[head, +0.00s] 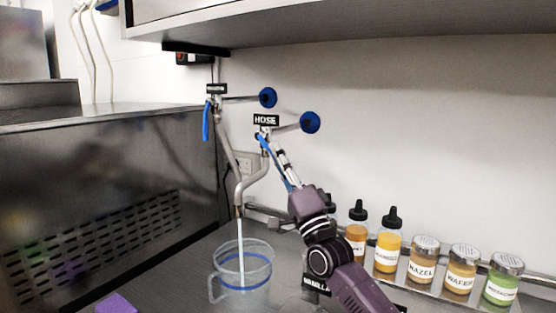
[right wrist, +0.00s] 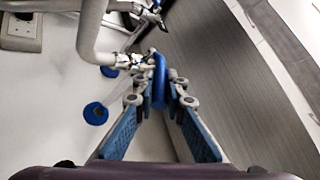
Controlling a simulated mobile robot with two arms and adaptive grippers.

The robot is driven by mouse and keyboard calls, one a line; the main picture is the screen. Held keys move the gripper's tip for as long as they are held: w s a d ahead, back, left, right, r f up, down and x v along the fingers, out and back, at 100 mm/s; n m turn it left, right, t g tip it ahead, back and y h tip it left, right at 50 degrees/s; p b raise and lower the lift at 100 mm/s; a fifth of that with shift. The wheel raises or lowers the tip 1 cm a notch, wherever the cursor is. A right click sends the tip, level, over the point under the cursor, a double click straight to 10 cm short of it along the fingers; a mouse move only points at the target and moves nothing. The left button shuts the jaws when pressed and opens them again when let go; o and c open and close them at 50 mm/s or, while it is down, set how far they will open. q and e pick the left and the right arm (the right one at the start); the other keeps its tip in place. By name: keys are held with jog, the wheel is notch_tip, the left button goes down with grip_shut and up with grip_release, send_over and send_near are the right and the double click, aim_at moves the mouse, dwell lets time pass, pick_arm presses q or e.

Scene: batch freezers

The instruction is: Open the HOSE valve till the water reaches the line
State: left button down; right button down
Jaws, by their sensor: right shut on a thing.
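The HOSE valve sits on the pipe under the black HOSE label (head: 265,120). My right gripper (head: 266,147) reaches up to it from the lower right and is shut on its blue lever. In the right wrist view the blue lever (right wrist: 160,80) stands between the fingertips. A bent grey spout (head: 250,183) comes down from the valve. A thin pale stream of water (head: 240,240) falls from it into a clear jug (head: 264,272) with a handle at left. My left gripper is out of view.
A second valve with a hanging blue lever (head: 205,122) is close at left. Two arms with round blue ends (head: 310,122) stick out to the right. Bottles and labelled jars (head: 423,262) stand along the wall at right. A steel freezer (head: 100,200) fills the left.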

jog(key=c, duration=2)
grip_release()
jog(key=shift+o, duration=0.2)
